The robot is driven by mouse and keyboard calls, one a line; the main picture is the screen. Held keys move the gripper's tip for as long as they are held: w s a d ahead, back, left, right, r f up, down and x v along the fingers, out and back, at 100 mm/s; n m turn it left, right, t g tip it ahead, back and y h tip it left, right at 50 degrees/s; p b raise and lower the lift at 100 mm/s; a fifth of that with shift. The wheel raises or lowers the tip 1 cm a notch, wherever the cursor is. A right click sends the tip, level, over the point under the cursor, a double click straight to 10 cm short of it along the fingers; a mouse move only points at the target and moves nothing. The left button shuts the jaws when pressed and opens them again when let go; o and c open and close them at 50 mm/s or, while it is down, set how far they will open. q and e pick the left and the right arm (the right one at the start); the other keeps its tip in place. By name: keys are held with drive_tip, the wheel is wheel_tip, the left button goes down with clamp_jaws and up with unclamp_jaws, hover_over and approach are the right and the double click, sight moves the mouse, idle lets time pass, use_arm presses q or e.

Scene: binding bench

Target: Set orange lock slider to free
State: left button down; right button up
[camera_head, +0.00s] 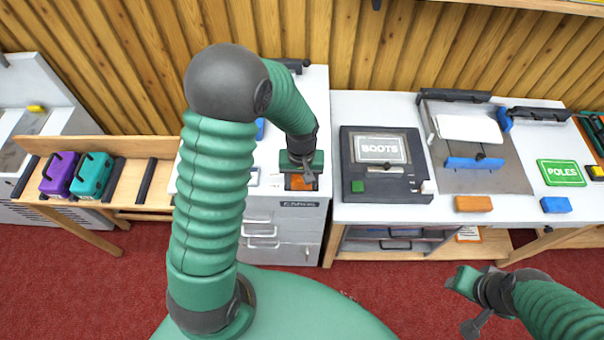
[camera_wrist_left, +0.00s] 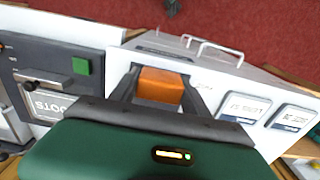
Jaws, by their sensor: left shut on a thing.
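The orange lock slider (camera_wrist_left: 161,86) is a small orange block at the front edge of the white cabinet top. My left gripper (camera_wrist_left: 160,97) has one dark finger on each side of it and is shut on it. In the head view the orange slider (camera_head: 299,183) shows only partly below my left gripper (camera_head: 300,178), which hides the rest. Small lettering beside the slider is too small to read. My right gripper (camera_head: 468,292) hangs over the red floor at the lower right, away from the bench; its jaw opening is unclear.
A dark device with a BOOTS screen (camera_head: 381,150) stands right of the cabinet. Further right are a grey plate press (camera_head: 470,178), another orange block (camera_head: 474,204), a blue block (camera_head: 555,204) and a green POLES sign (camera_head: 561,173). Purple (camera_head: 60,174) and teal (camera_head: 92,176) cases stand left.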

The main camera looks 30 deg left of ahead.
use_arm(q)
drive_tip(key=shift+s+d, duration=0.2)
drive_tip(key=shift+w+f, duration=0.1)
drive_tip(key=c, duration=0.8)
unclamp_jaws()
drive_tip(key=shift+a, duration=0.2)
drive_tip(key=shift+c, duration=0.2)
drive_tip(key=o, duration=0.3)
drive_tip(key=shift+a, duration=0.15)
use_arm(e)
drive_tip(key=shift+w+a, duration=0.1)
drive_tip(key=shift+a, duration=0.15)
use_arm(q)
drive_tip(key=shift+w+d, duration=0.1)
drive_tip(key=shift+d, duration=0.1)
use_arm(e)
drive_tip(key=shift+d, duration=0.2)
